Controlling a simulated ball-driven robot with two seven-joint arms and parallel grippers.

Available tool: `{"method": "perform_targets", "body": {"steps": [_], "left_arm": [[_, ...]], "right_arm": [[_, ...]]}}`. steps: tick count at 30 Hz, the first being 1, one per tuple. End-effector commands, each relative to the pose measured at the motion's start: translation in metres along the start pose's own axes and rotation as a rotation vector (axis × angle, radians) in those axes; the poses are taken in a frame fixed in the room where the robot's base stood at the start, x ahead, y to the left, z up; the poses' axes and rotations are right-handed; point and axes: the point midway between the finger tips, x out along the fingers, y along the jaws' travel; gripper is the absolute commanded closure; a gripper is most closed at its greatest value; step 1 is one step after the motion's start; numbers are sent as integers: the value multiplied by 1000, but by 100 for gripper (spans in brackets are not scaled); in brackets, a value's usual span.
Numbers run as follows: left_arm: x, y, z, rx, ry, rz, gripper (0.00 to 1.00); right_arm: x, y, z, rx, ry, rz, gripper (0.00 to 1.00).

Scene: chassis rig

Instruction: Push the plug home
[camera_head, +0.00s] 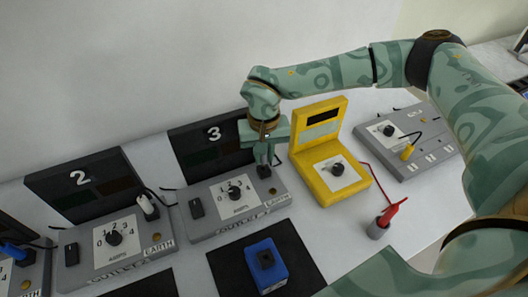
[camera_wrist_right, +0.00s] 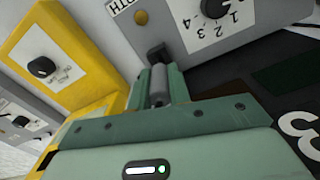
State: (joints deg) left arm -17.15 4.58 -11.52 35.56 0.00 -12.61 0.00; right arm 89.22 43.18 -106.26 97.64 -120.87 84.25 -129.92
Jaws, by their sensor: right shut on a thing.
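My right gripper (camera_head: 264,163) is shut on a dark grey plug (camera_head: 264,172) over the right part of the grey outlet unit marked 3 (camera_head: 206,228). In the right wrist view, the gripper (camera_wrist_right: 160,85) has its fingers on either side of the grey plug body, and the plug's dark end (camera_wrist_right: 157,52) reaches the unit near its edge. The fingers hide much of the plug, so I cannot tell how deep it sits. The unit has a dial (camera_head: 234,192) with numbers. My left gripper is not in view.
A blue box (camera_head: 265,266) rests on a black mat (camera_head: 228,270) in front. A yellow plug (camera_head: 407,152) is at right.

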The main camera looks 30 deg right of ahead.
Motion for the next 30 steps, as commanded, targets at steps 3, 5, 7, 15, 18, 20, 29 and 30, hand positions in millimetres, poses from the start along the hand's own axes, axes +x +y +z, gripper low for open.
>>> {"method": "perform_targets", "body": {"steps": [3,5,7,15,18,20,29,30], "left_arm": [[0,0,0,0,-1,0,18],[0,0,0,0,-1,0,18],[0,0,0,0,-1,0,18],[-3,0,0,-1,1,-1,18],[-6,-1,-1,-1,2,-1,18],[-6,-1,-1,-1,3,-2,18],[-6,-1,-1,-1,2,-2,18],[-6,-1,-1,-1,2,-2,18]], "right_arm": [[0,0,0,0,0,0,100],[0,0,0,0,0,0,100],[0,0,0,0,0,0,100],[-1,0,0,0,0,1,100],[-1,0,0,0,0,1,100],[-1,0,0,0,0,1,100],[0,0,0,0,-1,1,100],[0,0,0,0,-1,1,100]]}}
